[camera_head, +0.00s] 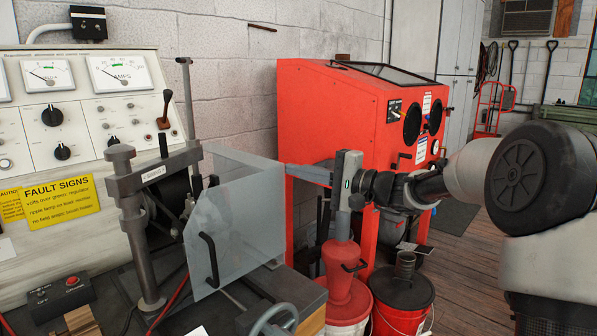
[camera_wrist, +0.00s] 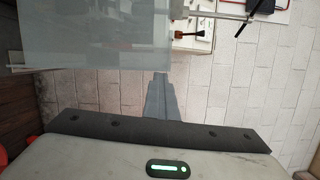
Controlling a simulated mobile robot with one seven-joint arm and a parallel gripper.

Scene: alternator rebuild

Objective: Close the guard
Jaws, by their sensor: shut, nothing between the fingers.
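The guard (camera_head: 240,225) is a clear, greyish panel with a black bar handle (camera_head: 209,258). It stands upright beside the test stand's clamp and post (camera_head: 130,215), with the handle on the side facing the head camera. Its exact hinge angle is hard to tell. My gripper (camera_head: 290,169) is shut and empty, its fingers pointing left at the guard's right upper edge. In the wrist view, the shut fingers (camera_wrist: 161,82) reach up to the lower edge of the guard panel (camera_wrist: 95,40). Whether they touch it is unclear.
The gauge panel (camera_head: 95,110) with its lever stands at the left. A red blast cabinet (camera_head: 330,110) is behind my gripper. A red funnel-shaped vessel (camera_head: 341,275) and a lidded red bucket (camera_head: 402,295) stand below it. A handwheel (camera_head: 275,318) is at the front.

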